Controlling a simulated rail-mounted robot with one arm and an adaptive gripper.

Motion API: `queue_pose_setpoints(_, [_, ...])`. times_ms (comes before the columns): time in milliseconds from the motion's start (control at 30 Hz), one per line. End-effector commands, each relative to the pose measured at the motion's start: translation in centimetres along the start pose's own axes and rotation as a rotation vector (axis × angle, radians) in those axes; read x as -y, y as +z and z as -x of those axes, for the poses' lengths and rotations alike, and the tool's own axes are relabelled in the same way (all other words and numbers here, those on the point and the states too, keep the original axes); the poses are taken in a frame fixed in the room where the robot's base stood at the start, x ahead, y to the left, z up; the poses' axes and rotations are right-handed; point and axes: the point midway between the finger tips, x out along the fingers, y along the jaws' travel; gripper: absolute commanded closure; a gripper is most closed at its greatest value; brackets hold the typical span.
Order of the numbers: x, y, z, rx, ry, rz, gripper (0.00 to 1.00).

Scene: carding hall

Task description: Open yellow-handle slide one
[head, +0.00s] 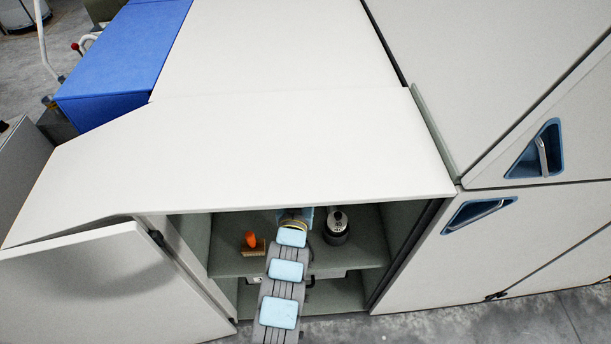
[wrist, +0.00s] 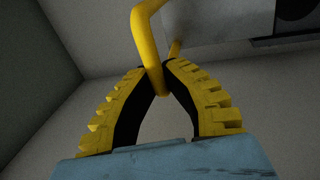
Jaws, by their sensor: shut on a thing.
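In the wrist view, a yellow bent bar handle (wrist: 149,45) comes down from the top and passes between my fingertips. My gripper (wrist: 158,70) has yellow ribbed fingers with black inner pads, and their tips are closed on the handle. The handle joins a grey box-like body (wrist: 215,18) at the upper right. In the head view, my arm reaches into an open cabinet (head: 195,235), and my gripper's fingers and the yellow handle are hidden there by the arm.
The cabinet door (head: 95,285) stands open at the left. On the shelf (head: 230,264) are an orange-handled brush (head: 251,243) left of my arm and a dark round object with a metal top (head: 337,225) right of it. The cabinet's side walls are close around the arm.

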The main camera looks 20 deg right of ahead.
Motion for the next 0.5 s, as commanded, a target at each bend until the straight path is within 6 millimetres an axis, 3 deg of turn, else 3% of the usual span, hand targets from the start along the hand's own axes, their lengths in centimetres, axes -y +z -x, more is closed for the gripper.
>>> queue_pose_setpoints(133, [0.02, 0.08, 0.00, 0.002, 0.000, -0.001, 1.00])
queue_pose_setpoints(167, [0.02, 0.08, 0.00, 0.002, 0.000, -0.001, 0.80])
queue_pose_setpoints(233, [0.02, 0.07, -0.01, 0.001, 0.000, -0.001, 0.60])
queue_pose_setpoints(500, [-0.01, 0.02, -0.01, 0.000, 0.000, 0.000, 0.59])
